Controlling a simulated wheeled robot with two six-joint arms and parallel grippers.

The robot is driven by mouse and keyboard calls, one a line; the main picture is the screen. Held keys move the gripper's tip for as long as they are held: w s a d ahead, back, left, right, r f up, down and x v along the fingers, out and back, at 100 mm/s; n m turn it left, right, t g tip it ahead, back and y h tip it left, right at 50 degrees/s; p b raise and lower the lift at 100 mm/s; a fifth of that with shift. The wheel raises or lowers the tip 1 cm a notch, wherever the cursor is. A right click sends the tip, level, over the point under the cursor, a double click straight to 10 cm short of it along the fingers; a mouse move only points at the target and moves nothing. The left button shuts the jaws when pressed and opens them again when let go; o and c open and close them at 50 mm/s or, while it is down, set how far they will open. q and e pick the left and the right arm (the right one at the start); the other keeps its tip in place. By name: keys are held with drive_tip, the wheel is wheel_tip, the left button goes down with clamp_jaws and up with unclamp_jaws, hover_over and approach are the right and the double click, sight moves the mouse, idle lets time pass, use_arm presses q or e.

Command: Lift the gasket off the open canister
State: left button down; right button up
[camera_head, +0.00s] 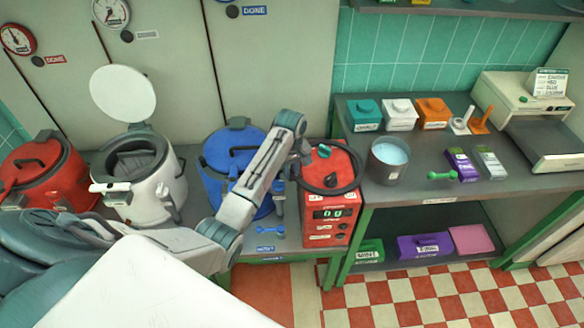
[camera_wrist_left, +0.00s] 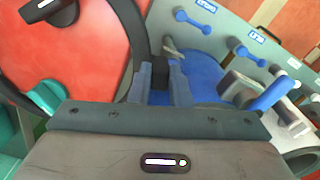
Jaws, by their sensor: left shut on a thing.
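The open white canister (camera_head: 155,205) stands on the left bench with its round white lid (camera_head: 122,93) raised. Its dark mouth (camera_head: 135,158) faces up. My left gripper (camera_head: 299,172) is well to the right of it, by the red machine. It is shut on a thin dark ring, the gasket (camera_head: 347,187), which hangs over the top of the red machine. In the left wrist view, the gasket (camera_wrist_left: 130,25) runs between the fingertips (camera_wrist_left: 164,72). My right gripper is not in view.
A blue canister (camera_head: 212,185) stands between the white canister and the red machine (camera_head: 328,222). A red canister (camera_head: 68,180) is at far left. On the right bench are a grey pot (camera_head: 388,172), coloured boxes (camera_head: 433,112) and a green dumbbell-shaped piece (camera_head: 441,175).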

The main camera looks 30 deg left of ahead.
use_arm(q)
drive_tip(key=c, duration=1.3)
unclamp_jaws()
drive_tip(key=shift+d, duration=0.1)
drive_tip(key=shift+r+b, duration=0.3)
drive_tip(key=shift+r, duration=0.2)
wheel_tip(320, 180, up, 6)
drive_tip(key=shift+f+b, duration=0.25)
drive_tip(key=shift+b, duration=0.3)
drive_tip(key=shift+s+r+p, duration=0.1)
drive_tip(key=shift+r+p, duration=1.55)
drive_tip(key=shift+r, duration=0.55)
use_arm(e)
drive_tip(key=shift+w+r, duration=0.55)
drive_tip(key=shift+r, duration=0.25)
use_arm(q)
drive_tip(key=shift+f, duration=0.1)
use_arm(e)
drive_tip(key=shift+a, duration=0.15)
